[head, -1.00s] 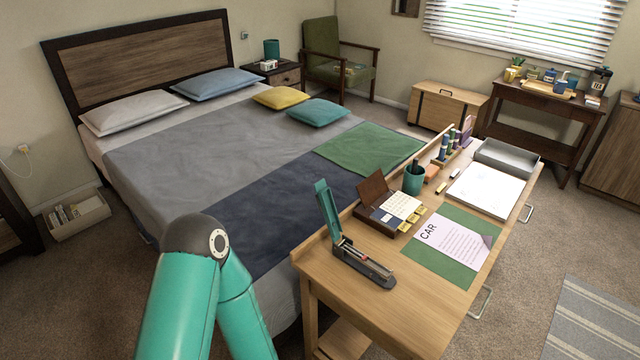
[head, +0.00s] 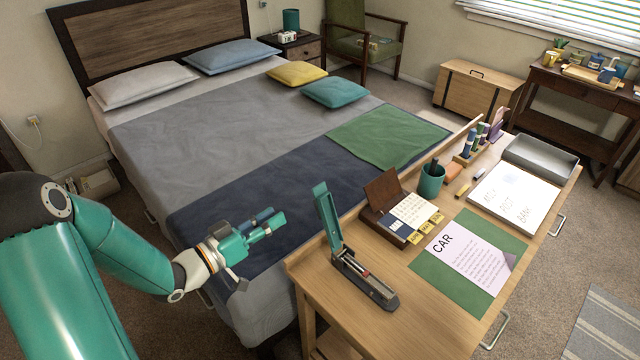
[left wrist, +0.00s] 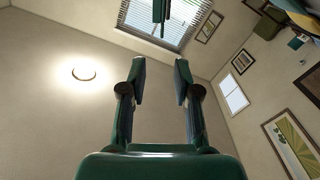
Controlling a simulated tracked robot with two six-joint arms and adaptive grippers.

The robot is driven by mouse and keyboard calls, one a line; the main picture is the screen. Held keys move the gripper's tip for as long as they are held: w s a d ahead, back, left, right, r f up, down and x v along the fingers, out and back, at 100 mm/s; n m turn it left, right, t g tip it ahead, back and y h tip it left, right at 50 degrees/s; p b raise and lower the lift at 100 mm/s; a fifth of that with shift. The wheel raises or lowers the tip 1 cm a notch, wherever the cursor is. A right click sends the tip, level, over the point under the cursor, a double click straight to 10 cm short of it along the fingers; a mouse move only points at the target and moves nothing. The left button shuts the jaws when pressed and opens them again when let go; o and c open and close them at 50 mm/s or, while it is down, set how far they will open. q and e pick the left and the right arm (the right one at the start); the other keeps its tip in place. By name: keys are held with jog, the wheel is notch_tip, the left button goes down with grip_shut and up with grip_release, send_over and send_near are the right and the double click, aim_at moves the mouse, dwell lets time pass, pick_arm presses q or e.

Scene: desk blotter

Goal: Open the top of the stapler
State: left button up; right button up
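The stapler (head: 366,282) stands on the near left part of the wooden desk, its dark base along the top. Its teal top (head: 327,216) is swung up steeply from the base, so the stapler stands open. My left gripper (head: 272,223) is beside the desk, left of the raised top and apart from it, over the bed's dark blanket. In the left wrist view its two fingers (left wrist: 160,75) are spread with nothing between them. A teal piece at that view's top edge may be the stapler's top; I cannot be sure. My right gripper is not in view.
The desk (head: 345,325) has a raised back edge. A calendar box (head: 383,191), teal pen cup (head: 431,182), green blotter (head: 478,296) with a paper, whiteboard (head: 515,197) and grey tray (head: 541,156) lie beyond the stapler. The bed (head: 215,140) is behind the gripper.

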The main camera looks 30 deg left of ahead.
aim_at(319, 185)
pick_arm(q)
jog(key=p+x, duration=0.3)
jog(key=x, duration=1.1)
jog(key=shift+w+a+f, duration=0.1)
jog(key=shift+w, duration=0.15)
grip_shut()
